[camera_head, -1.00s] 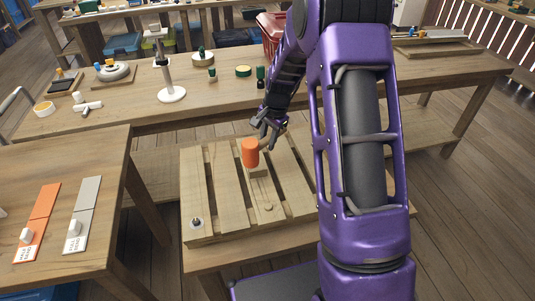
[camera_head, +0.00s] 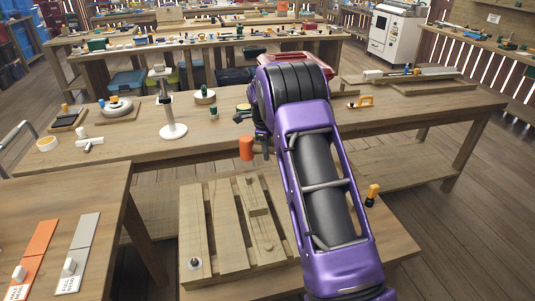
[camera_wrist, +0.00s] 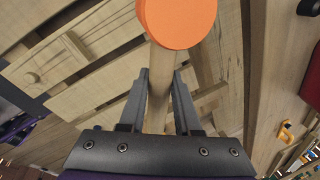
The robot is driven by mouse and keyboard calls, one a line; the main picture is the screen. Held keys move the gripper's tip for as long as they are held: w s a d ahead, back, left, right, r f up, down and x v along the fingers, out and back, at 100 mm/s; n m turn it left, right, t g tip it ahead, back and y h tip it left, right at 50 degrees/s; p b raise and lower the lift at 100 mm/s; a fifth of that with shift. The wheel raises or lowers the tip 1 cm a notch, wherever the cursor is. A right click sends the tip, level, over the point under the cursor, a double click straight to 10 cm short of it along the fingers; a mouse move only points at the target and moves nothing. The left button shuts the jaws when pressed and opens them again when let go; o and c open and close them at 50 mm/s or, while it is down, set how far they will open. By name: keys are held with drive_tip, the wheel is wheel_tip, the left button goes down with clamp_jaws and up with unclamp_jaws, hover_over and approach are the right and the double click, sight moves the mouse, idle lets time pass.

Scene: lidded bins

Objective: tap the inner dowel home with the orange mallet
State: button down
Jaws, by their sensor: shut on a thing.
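The mallet has an orange head (camera_head: 246,148) and a pale wooden handle (camera_wrist: 159,85). My gripper (camera_wrist: 160,78) is shut on the handle, with the orange head (camera_wrist: 177,20) just beyond the fingertips. In the head view my gripper (camera_head: 264,142) holds the mallet raised, near the far edge of the slatted wooden pallet (camera_head: 226,230). A small pale dowel (camera_head: 268,246) stands on a slat toward the near side. A wooden block (camera_head: 258,210) and another small dowel end (camera_head: 249,181) lie farther back. The wrist view shows a round dowel end (camera_wrist: 32,78). I cannot tell which dowel is inner.
A small dark-and-white piece (camera_head: 195,263) sits at the pallet's near left corner. The long bench (camera_head: 120,148) behind carries a white stand (camera_head: 172,130) and small parts. Orange and grey strips lie on the left table.

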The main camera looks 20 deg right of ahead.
idle(0.3)
drive_tip(key=shift+s+a+b+x, duration=0.15)
drive_tip(key=shift+b+x, duration=0.45)
drive_tip(key=shift+x, duration=0.3)
drive_tip(key=shift+s+a+b+x, duration=0.15)
drive_tip(key=shift+b+x, duration=0.4)
drive_tip(key=shift+x, duration=0.3)
drive_tip(key=shift+s+b+x, duration=0.15)
drive_tip(key=shift+b+x, duration=0.45)
drive_tip(key=shift+x, duration=0.3)
drive_tip(key=shift+f, duration=0.1)
drive_tip(key=shift+f+b, duration=0.4)
drive_tip(key=shift+f, duration=0.15)
idle(0.5)
drive_tip(key=b+x, duration=0.2)
drive_tip(key=x, duration=0.1)
drive_tip(key=b+x, duration=0.1)
drive_tip(key=x, duration=0.1)
drive_tip(key=shift+s+a, duration=0.3)
drive_tip(key=shift+s, duration=0.15)
drive_tip(key=shift+w+d+p+v, duration=0.15)
drive_tip(key=shift+p+v, duration=0.45)
drive_tip(key=shift+v, duration=0.35)
drive_tip(key=shift+w+d+p+v, duration=0.1)
drive_tip(key=shift+w+p+v, duration=0.1)
drive_tip(key=shift+p+v, duration=0.55)
